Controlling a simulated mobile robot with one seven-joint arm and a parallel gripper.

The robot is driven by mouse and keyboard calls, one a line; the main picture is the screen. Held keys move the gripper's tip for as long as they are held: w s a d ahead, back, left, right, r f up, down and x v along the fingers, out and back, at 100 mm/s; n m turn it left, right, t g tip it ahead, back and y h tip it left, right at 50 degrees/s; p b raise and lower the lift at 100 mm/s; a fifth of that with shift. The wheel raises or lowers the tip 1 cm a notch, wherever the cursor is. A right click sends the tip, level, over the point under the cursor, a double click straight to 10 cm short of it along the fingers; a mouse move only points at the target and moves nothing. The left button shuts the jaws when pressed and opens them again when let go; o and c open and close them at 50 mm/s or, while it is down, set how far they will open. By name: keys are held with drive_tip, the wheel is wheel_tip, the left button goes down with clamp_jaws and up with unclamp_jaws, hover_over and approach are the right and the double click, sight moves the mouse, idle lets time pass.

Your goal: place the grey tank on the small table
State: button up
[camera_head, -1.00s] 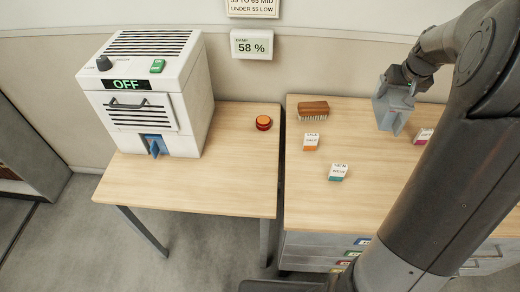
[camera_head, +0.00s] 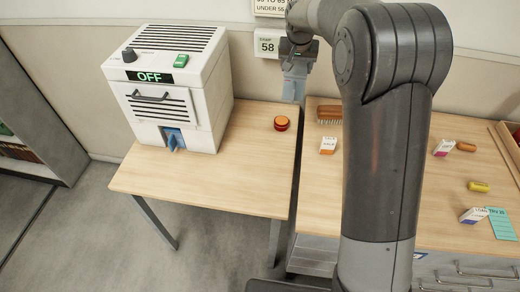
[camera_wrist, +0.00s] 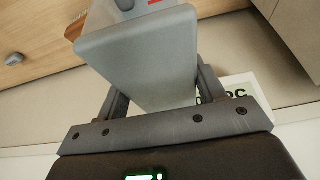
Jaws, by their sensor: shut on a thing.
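My gripper (camera_head: 297,48) is shut on the grey tank (camera_head: 294,84) and holds it up in the air, near the back wall and the gap between the two tables. In the wrist view the tank (camera_wrist: 145,55) sits between the two fingers and fills the middle. The small table (camera_head: 215,185) stands on the left, with a white dehumidifier (camera_head: 205,100) on its back left part. The dehumidifier's display reads OFF, and a blue piece (camera_head: 173,139) shows in the opening low on its front.
The desk (camera_head: 400,205) on the right bears a brush (camera_head: 328,113), small boxes (camera_head: 328,145) and a yellow item (camera_head: 478,186). The small table's front and right are mostly bare. My arm hides part of the desk.

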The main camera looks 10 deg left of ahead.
drive_tip(key=shift+w+a+f, duration=0.2)
drive_tip(key=shift+a+f, duration=2.35)
drive_tip(key=shift+f, duration=1.15)
drive_tip(key=shift+w+a+f, duration=0.25)
drive_tip(key=shift+a+f, duration=2.35)
drive_tip(key=shift+f, duration=1.1)
drive_tip(key=shift+w+a+f, duration=0.2)
drive_tip(key=shift+a+f, duration=2.35)
drive_tip(key=shift+f, duration=1.15)
drive_tip(key=o, duration=1)
drive_tip(key=shift+f, duration=0.15)
drive_tip(key=shift+o, duration=0.3)
